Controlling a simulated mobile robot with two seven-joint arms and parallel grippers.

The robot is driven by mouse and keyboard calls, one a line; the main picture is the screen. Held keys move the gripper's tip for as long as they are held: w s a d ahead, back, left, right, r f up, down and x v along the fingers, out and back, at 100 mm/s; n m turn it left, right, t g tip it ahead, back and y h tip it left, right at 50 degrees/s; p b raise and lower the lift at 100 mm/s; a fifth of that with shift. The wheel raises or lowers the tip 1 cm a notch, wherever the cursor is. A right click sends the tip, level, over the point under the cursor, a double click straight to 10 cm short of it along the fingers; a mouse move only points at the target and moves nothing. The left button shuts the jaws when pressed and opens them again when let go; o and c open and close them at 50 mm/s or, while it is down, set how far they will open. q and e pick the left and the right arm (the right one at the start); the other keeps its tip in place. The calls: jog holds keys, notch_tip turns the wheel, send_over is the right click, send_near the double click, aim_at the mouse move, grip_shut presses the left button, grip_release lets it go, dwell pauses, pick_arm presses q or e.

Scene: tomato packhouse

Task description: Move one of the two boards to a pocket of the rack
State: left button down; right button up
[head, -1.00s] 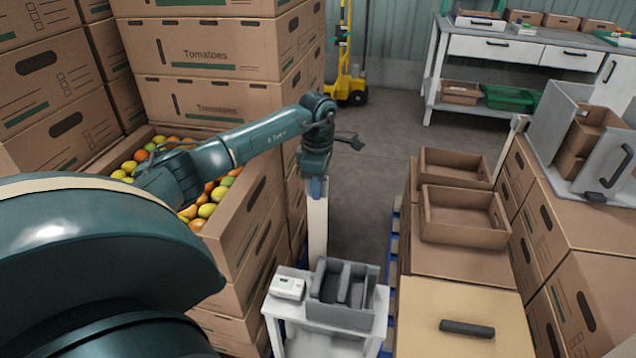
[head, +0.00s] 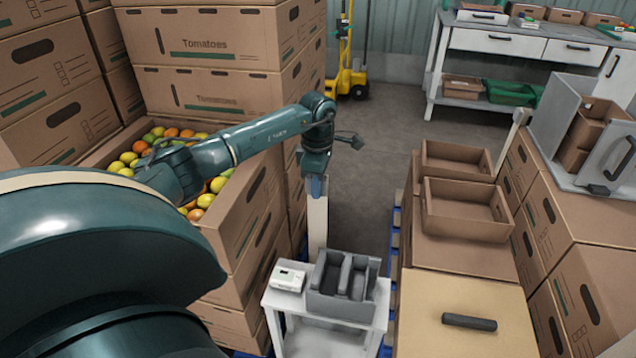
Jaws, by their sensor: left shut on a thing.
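My left gripper (head: 317,172) points down and is shut on the top end of a long pale board (head: 317,222), which hangs upright. The board's lower end meets the back edge of the rack in the picture; I cannot tell whether it touches or hangs behind it. The grey rack (head: 328,304) with open-topped pockets stands on a small white table; no board shows in its pockets. A pale upright strip (head: 510,140) beside the boxes at right may be the other board, but I cannot tell. My right gripper is not in view.
A white device (head: 287,278) sits left of the rack on the white table (head: 277,303). A tomato carton (head: 243,218) stands left, under my arm. At right are open brown trays (head: 465,226), a tan panel with a dark handle (head: 425,300) and stacked boxes.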

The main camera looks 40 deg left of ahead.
pick_arm(q)
jog(key=shift+f, duration=0.15)
jog(key=b, duration=0.3)
send_over(318, 221)
jog(key=shift+s+d+f, duration=0.1)
jog(key=shift+f, duration=1)
jog(key=shift+s+d+f, duration=0.1)
jog(key=shift+f, duration=1.1)
jog(key=shift+f+b, duration=1.5)
jog(key=shift+f, duration=0.6)
jog(key=shift+f+b, duration=1.35)
jog(key=shift+f, duration=0.35)
jog(key=c, duration=1.2)
grip_release()
jog(key=shift+c, duration=0.2)
